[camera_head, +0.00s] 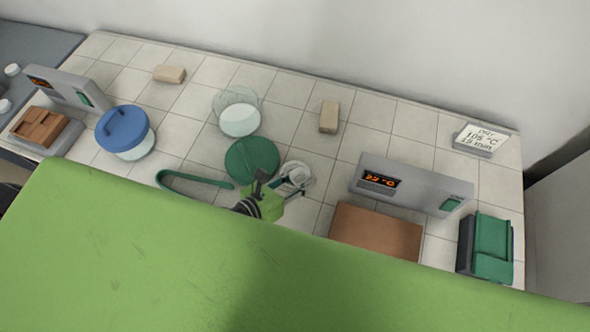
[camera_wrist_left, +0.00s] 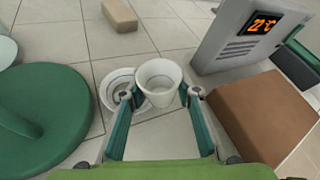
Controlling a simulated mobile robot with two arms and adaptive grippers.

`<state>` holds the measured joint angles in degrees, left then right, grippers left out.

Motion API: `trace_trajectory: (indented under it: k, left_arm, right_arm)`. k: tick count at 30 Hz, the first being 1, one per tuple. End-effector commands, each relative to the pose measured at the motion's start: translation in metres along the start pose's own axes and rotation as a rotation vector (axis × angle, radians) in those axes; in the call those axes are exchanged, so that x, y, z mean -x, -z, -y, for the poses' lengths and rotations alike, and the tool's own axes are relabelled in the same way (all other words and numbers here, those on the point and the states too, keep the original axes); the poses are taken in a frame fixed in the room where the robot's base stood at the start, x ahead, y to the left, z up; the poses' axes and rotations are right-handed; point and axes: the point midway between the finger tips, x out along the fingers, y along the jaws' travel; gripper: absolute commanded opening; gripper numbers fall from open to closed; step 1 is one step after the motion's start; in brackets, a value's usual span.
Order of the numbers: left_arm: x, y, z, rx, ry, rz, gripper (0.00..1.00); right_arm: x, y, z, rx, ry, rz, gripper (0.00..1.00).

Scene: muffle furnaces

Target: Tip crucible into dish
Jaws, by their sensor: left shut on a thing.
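A small white crucible (camera_wrist_left: 159,96) is between the fingers of my left gripper (camera_wrist_left: 157,93), which is shut on it. Its open mouth faces up and it looks about upright and empty. A shallow white round dish (camera_wrist_left: 117,88) with ring-shaped edges is just left of the crucible and partly hidden by it and a finger. I cannot tell whether the two touch. In the head view my left gripper (camera_head: 283,187) is beside the white pieces, right of a green round lid (camera_head: 251,161). My right gripper is not in view.
A furnace controller (camera_head: 415,184) reading 22 °C and a brown block (camera_head: 375,232) stand to the right. A glass vessel (camera_head: 239,117), a blue-lidded pot (camera_head: 124,130), tan blocks (camera_head: 329,116) and green tongs (camera_head: 196,181) share the tiled bench. A large green surface hides the front.

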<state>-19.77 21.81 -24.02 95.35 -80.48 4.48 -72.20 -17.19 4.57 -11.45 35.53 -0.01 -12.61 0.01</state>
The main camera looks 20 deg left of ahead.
Motion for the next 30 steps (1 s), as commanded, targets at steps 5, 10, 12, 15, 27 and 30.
trace_trajectory:
  k: [5,10,12,15,27,30]
  left_arm:
    - [0.0,0.0,-0.001,-0.086,-0.036,0.001,0.08]
    - [0.0,0.0,-0.001,-0.086,-0.036,0.001,0.08]
    - [0.0,0.0,-0.001,-0.125,-0.051,0.0,0.08]
    - [-0.001,0.001,-0.003,-0.224,-0.093,0.0,0.08]
    - [0.002,-0.004,-0.003,-0.263,-0.109,0.001,0.08]
    - [0.005,-0.012,0.0,-0.262,-0.109,0.001,0.08]
  right_arm:
    - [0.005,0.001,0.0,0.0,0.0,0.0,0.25]
    - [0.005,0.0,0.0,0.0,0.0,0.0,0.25]
    - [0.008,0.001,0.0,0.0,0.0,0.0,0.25]
    - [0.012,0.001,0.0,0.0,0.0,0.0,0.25]
    - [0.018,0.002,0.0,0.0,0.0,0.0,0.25]
    - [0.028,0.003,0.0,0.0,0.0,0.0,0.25]
